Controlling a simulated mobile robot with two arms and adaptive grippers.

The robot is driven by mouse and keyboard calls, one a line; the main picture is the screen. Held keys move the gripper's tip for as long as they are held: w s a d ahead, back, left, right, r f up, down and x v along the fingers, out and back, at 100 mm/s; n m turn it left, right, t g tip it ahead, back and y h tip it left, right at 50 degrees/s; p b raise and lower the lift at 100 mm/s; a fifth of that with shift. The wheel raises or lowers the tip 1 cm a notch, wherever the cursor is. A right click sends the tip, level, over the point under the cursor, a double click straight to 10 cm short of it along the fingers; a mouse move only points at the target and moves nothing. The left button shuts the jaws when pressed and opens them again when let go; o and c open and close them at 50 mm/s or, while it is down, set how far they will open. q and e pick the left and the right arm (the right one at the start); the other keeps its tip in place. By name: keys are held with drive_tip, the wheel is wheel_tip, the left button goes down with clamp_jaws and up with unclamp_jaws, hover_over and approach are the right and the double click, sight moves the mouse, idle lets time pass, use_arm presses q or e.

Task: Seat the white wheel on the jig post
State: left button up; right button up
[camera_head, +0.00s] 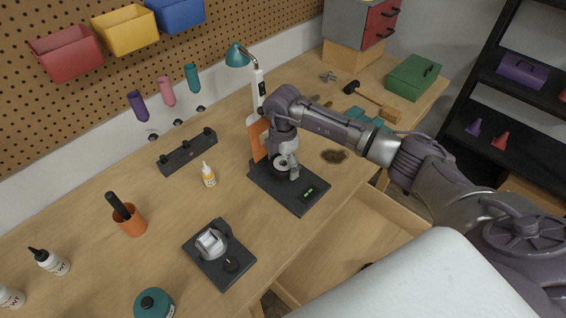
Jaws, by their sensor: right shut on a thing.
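My right gripper (287,167) reaches in from the right and points down over a black base with a small green display (306,193). It is shut on a small pale, round part, which looks like the white wheel (281,163). The fingers cover much of the part, and I cannot tell whether it touches the base or a post; any post there is hidden. Nearer the front, a second black plate (214,272) holds a whitish-grey cylindrical piece (211,242) and a short black knob (232,264). My left gripper is not in view.
An upright orange panel (257,139) stands close behind the gripper. A yellow-labelled bottle (208,175), a black rack (187,152) and an orange cup (130,221) stand left. A mallet (375,103) and green box (413,77) lie at the back right. An open drawer (345,245) is in front.

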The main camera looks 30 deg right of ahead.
drive_tip(key=shift+s+f+b, duration=0.1)
drive_tip(key=shift+f+b, duration=0.35)
drive_tip(key=shift+f, duration=0.3)
drive_tip(key=o, duration=0.9)
drive_tip(key=shift+o, duration=0.2)
drive_tip(key=shift+w+r, duration=0.2)
drive_tip(key=shift+r, duration=0.4)
wheel_tip(320, 180, up, 11)
drive_tip(key=shift+s, duration=0.25)
drive_tip(key=shift+f, duration=0.25)
